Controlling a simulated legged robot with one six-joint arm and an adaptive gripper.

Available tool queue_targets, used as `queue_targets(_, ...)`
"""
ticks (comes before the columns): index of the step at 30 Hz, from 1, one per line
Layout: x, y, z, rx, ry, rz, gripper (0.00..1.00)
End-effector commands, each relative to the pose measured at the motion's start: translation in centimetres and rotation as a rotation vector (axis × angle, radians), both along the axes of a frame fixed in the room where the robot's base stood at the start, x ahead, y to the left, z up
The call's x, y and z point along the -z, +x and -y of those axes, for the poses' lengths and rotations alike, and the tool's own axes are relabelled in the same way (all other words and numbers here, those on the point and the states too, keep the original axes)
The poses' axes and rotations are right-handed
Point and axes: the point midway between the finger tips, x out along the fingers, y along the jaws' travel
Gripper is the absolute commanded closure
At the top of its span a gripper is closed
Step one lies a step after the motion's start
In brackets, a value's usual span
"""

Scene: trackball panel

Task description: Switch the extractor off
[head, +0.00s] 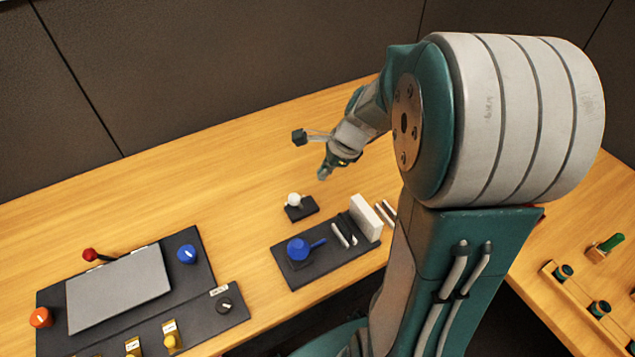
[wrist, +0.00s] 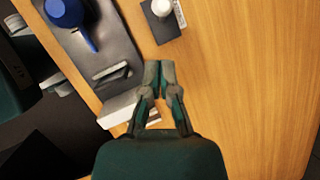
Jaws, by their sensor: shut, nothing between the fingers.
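My gripper (head: 323,173) is shut and empty above the table, just behind the trackball unit, a white ball (head: 294,199) on a small black base (head: 302,212). In the wrist view the closed fingertips (wrist: 158,66) point towards that black base (wrist: 168,27), with a gap between. A dark panel (head: 205,255) at the left carries a black knob (head: 224,305) beside a small white label (head: 219,290), and yellow controls (head: 171,341) with yellow tags. The label text is too small to read, so I cannot tell which control is the extractor's.
A grey plate (head: 118,290), red-knobbed lever (head: 89,254), blue knob (head: 187,254) and orange knob (head: 41,317) are on the left panel. A middle panel holds a blue handle (head: 299,248) and white block (head: 365,217). The table behind is clear.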

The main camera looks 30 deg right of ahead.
Motion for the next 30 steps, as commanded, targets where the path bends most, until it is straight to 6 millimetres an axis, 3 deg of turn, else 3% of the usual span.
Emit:
queue_targets(3, -1.9, -0.5, 0.4, 0.001, -0.002, 0.004, 1.00)
queue_targets(7, -3.0, -0.8, 0.8, 0.000, 0.002, 0.001, 1.00)
queue_targets(25, -3.4, -1.0, 0.7, -0.007, -0.002, 0.003, 1.00)
queue_targets(30, -5.3, -2.3, -1.3, -0.202, -0.098, 0.069, 1.00)
